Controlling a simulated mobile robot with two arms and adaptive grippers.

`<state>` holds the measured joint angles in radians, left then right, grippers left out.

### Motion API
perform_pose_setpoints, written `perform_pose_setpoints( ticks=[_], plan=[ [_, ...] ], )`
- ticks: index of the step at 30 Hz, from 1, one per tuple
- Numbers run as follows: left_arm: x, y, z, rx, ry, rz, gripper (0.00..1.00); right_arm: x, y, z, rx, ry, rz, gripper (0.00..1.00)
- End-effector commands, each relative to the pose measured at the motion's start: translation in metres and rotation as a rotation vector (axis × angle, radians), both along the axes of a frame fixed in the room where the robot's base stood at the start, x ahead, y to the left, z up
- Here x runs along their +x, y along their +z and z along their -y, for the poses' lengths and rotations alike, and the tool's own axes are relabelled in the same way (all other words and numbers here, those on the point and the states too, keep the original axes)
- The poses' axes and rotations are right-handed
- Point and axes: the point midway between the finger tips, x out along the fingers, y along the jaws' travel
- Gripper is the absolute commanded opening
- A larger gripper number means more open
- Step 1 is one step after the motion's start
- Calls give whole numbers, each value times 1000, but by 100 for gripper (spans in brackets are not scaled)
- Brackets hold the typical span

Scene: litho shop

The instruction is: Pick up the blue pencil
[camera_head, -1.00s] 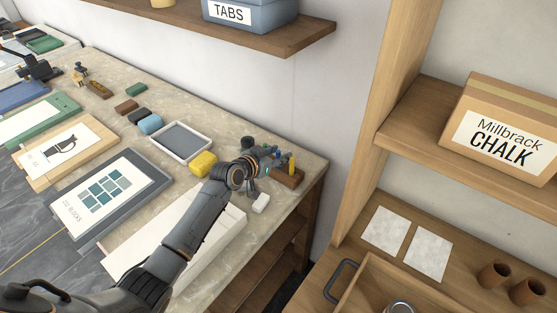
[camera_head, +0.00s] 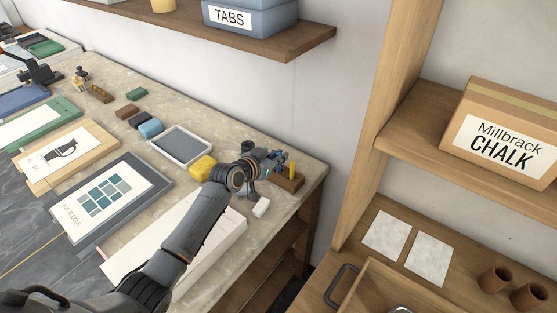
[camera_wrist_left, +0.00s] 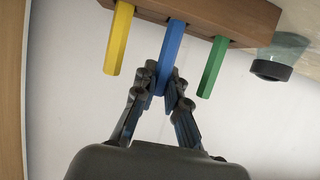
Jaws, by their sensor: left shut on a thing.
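The blue pencil (camera_wrist_left: 171,50) stands in a wooden block (camera_wrist_left: 208,14) between a yellow pencil (camera_wrist_left: 118,38) and a green pencil (camera_wrist_left: 212,68) in the left wrist view. My left gripper (camera_wrist_left: 164,85) is shut on the blue pencil near its free end. The pencil's other end is still in or against the block. In the head view my left gripper (camera_head: 274,160) is at the block (camera_head: 289,181) near the table's far right corner, and it hides most of the pencils. The yellow pencil (camera_head: 292,170) shows there. My right gripper is not in view.
A dark object (camera_wrist_left: 270,69) is beside the block in the wrist view. A wooden shelf unit stands at the right.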

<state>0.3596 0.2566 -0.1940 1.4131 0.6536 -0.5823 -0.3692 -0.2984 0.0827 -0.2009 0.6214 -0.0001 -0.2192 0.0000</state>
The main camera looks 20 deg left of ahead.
Motion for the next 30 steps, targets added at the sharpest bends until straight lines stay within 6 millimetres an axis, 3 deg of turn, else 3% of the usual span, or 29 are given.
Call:
perform_pose_setpoints(
  ticks=[5, 15, 24, 30],
  plan=[
    [-1, 24, -1, 1, 0, 5, 0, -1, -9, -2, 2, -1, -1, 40],
    [-53, 84, -20, 5, 0, 4, 0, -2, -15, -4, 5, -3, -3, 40],
    [-110, 108, -40, 3, 1, 1, 0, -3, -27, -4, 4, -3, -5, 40],
    [-128, 119, -47, 0, 1, 1, 0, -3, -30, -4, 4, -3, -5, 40]
  ],
)
